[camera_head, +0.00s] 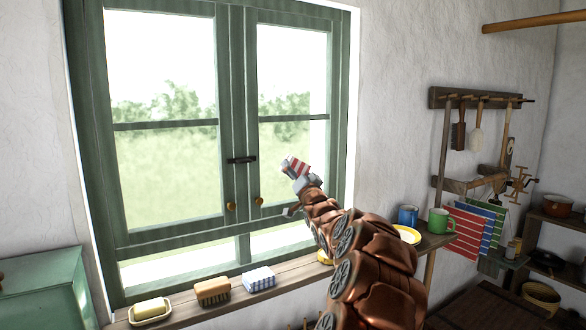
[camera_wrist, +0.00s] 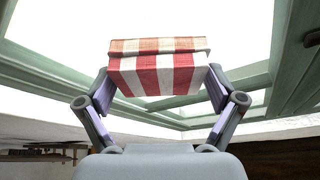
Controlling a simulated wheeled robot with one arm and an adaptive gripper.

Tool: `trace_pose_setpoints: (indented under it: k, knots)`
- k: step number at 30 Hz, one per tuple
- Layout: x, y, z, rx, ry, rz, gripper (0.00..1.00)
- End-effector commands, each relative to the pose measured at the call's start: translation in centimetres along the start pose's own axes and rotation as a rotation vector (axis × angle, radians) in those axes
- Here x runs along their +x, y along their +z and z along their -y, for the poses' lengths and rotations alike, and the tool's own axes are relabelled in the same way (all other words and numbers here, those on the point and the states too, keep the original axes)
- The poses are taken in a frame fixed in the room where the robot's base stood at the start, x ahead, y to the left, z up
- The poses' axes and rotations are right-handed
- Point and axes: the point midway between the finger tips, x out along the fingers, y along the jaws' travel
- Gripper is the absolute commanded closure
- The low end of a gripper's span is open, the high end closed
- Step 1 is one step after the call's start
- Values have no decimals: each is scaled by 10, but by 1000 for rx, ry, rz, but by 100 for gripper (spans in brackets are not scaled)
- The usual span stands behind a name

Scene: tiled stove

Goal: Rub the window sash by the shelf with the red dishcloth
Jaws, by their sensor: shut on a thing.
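My gripper (camera_head: 297,174) is shut on a folded red-and-white striped dishcloth (camera_head: 295,165). In the wrist view the dishcloth (camera_wrist: 160,72) sits as a flat, thick pad between the two fingers. The green-framed window has a left sash (camera_head: 165,124) and a right sash (camera_head: 290,118), the right one nearer the shelf. In the head view the dishcloth appears in front of the right sash's lower pane. I cannot tell whether it touches the glass or frame. Both sashes look shut.
On the wooden sill (camera_head: 190,312) stand a butter dish (camera_head: 150,311), a brown-and-cream block (camera_head: 212,291) and a blue-and-white folded cloth (camera_head: 258,278). Right of my arm are a blue mug (camera_head: 407,215), a green mug (camera_head: 438,221), hanging striped cloths (camera_head: 465,232) and a wall rack (camera_head: 470,98).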

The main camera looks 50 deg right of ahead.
Motion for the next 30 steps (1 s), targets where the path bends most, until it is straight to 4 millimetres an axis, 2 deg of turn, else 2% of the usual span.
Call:
trace_pose_setpoints:
  k: [19,30]
  knots:
    - [9,-21,-30,-3,1,0,48]
    - [11,-26,-46,-1,0,1,48]
